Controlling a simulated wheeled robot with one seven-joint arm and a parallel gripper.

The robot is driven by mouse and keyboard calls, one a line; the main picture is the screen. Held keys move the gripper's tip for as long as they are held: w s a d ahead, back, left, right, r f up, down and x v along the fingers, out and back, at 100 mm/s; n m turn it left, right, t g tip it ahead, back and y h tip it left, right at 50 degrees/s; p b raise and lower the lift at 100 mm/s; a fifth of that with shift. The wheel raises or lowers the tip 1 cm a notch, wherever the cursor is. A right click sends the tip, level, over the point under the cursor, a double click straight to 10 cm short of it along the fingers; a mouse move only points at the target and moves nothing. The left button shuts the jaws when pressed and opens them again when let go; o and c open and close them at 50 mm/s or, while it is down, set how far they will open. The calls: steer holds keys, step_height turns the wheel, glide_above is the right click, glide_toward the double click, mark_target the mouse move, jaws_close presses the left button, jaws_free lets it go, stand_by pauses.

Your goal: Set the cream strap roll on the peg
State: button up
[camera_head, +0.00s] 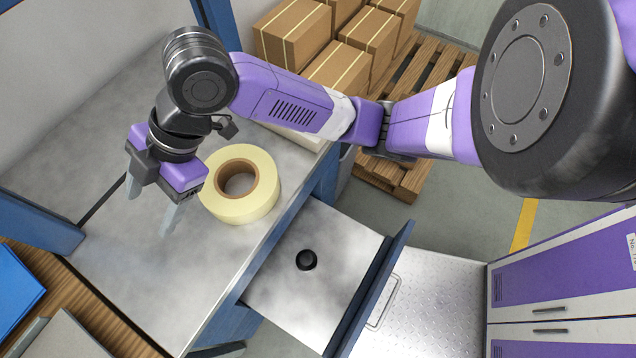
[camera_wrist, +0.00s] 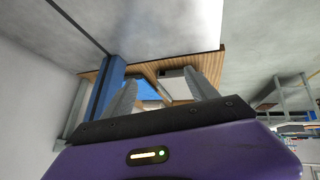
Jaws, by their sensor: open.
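The cream strap roll (camera_head: 239,205) lies flat on the grey bench top, near its right edge. It has a brown cardboard core with an open hole. My gripper (camera_head: 151,211) is open and empty above the bench, to the left of the roll and apart from it. In the wrist view my gripper's two fingers (camera_wrist: 166,92) are spread with nothing between them, and the roll is not in that view. A short black peg (camera_head: 306,260) stands on the grey plate of a pulled-out drawer, right of and below the bench top.
The grey bench top (camera_head: 125,290) is mostly clear. The drawer has a blue front (camera_head: 372,290). Cardboard boxes (camera_head: 292,35) sit on a wooden pallet at the back. Blue items (camera_head: 15,285) lie at the lower left beside a blue post (camera_head: 38,215). Purple cabinets (camera_head: 560,262) stand at the right.

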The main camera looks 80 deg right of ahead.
steer(key=w+a+r+m+t+y, duration=0.3)
steer(key=w+a+r+m+t, duration=0.3)
steer(key=a+r+m+t, duration=0.45)
steer(key=s+d+f+m+h, duration=0.2)
steer(key=s+f, duration=0.3)
steer(key=s, duration=0.3)
steer(key=s+d+f+m+h, duration=0.2)
steer(key=s+d+f+h, duration=0.2)
steer(key=s, duration=0.4)
steer(key=s+d+f+m+g+h, duration=0.1)
steer(key=s+d+f+m+h, duration=0.1)
steer(key=s+f, duration=0.4)
steer(key=shift+s+d+h, duration=0.6)
steer(key=shift+s+d, duration=0.25)
steer(key=shift+s, duration=0.35)
steer(key=shift+o, duration=0.4)
steer(key=s+d+r+n, duration=0.1)
steer(key=s+d+n, duration=0.2)
steer(key=s, duration=0.5)
steer(key=shift+d+y, duration=0.3)
steer(key=shift+d, duration=0.3)
steer(key=shift+s+d+r, duration=0.1)
steer(key=shift+s+r, duration=0.05)
steer(key=shift+r, duration=0.05)
